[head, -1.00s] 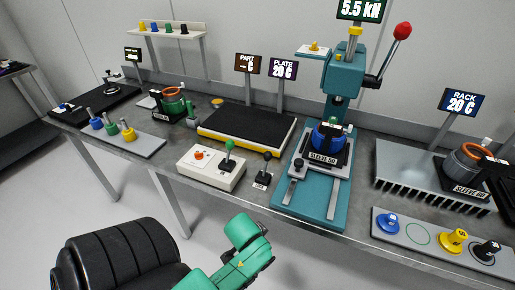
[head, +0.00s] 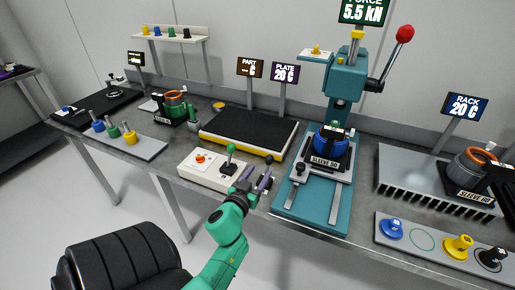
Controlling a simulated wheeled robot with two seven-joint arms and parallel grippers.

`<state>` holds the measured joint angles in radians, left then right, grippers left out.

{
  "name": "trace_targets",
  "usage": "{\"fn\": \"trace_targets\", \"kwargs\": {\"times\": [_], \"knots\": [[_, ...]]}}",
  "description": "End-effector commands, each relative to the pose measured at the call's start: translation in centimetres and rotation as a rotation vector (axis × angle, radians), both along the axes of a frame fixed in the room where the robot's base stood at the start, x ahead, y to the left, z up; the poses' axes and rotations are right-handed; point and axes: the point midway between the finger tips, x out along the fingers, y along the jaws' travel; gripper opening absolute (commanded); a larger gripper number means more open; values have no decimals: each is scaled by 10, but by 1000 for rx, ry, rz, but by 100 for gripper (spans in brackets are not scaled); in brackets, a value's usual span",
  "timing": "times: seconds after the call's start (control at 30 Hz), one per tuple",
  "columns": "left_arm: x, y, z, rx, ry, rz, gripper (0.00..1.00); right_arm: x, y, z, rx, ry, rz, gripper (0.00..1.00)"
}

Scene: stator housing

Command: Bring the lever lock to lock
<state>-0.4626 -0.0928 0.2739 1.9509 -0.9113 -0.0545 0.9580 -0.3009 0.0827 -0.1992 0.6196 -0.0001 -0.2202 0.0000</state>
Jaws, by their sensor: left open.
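A small black lever (head: 269,160) stands on the bench, right of a cream control box (head: 205,172). It appears to be the lever lock; its base and label are hidden behind my left gripper. The box carries a green-knobbed lever (head: 231,149) and an orange-red button (head: 200,159). My left gripper (head: 256,177) is open, its two fingers spread just in front of the black lever. I cannot tell whether they touch it. A dark shape at the right edge may be part of my right gripper; its jaws cannot be made out.
The teal press (head: 343,100) stands right of the lever with a blue sleeve part (head: 330,142) on its carriage. A black-topped plate (head: 248,130) lies behind the box. A finned rack (head: 420,185) and a tray of knobs (head: 425,240) are farther right.

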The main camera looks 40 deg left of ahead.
Motion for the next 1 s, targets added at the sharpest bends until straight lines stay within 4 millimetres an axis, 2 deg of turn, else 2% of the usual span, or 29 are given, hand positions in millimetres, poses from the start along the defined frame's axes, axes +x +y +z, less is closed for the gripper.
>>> {"fn": "trace_targets", "kwargs": {"times": [1.0], "knots": [[72,25,-9,2,1,0,59,1,4,-11,5,-1,-1,55]]}}
